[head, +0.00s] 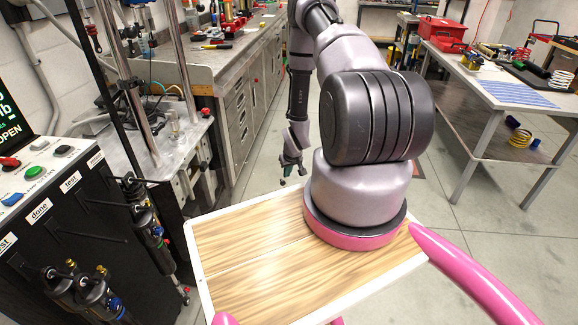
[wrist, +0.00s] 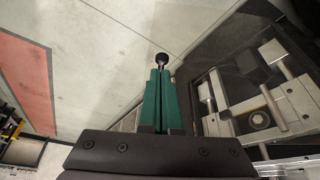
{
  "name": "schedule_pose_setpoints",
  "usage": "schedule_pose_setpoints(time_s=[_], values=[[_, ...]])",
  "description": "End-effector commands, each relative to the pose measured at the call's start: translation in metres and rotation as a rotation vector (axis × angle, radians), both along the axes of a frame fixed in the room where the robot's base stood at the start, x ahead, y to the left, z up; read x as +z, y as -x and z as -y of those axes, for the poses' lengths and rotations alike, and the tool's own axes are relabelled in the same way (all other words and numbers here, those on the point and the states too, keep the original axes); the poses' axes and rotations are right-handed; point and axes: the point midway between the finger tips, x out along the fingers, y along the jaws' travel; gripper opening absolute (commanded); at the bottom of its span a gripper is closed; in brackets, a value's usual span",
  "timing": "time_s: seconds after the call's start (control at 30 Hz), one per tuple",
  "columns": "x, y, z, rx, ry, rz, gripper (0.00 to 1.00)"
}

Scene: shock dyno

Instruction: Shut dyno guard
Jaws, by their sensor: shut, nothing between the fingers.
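The shock dyno (head: 165,145) stands at the left in the head view, with upright metal columns and a flat metal bed. Its screen (head: 10,115) shows the word OPEN. In the wrist view a dark see-through panel (wrist: 232,62), which looks like the guard, spreads beside the dyno's metal parts (wrist: 262,110). A black round knob (wrist: 162,58) shows at the tips of my gripper (wrist: 161,72); I cannot tell whether they touch. The green fingers are shut together, empty. In the head view my gripper (head: 293,168) hangs low, right of the dyno, in front of the drawers.
A black console (head: 75,225) with labelled buttons and hanging shocks (head: 150,230) stands at the near left. A steel workbench (head: 235,100) with drawers runs behind. A table (head: 500,90) with a red toolbox (head: 441,33) is at the right. The floor between is clear.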

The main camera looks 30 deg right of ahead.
Motion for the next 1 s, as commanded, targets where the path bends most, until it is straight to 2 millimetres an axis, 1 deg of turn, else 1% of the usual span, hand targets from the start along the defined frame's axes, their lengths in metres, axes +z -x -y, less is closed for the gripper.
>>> schedule_pose_setpoints(time_s=[0.03, 0.1, 0.2, 0.4, 0.77, 0.87, 0.97, 1.0], values=[[0.001, -0.011, 0.001, 0.0, 0.0, 0.005, 0.0], [0.001, -0.021, 0.001, 0.0, 0.0, 0.004, 0.0], [0.001, -0.032, 0.002, 0.001, 0.001, 0.003, 0.0], [0.001, -0.04, 0.003, 0.001, 0.0, 0.001, 0.0], [0.002, -0.041, 0.003, 0.003, 0.0, 0.001, 0.0], [0.002, -0.048, 0.004, 0.015, 0.0, 0.001, 0.0], [0.002, -0.061, 0.006, 0.045, 0.001, 0.003, 0.0], [0.002, -0.069, 0.007, 0.062, 0.001, 0.004, 0.0]])
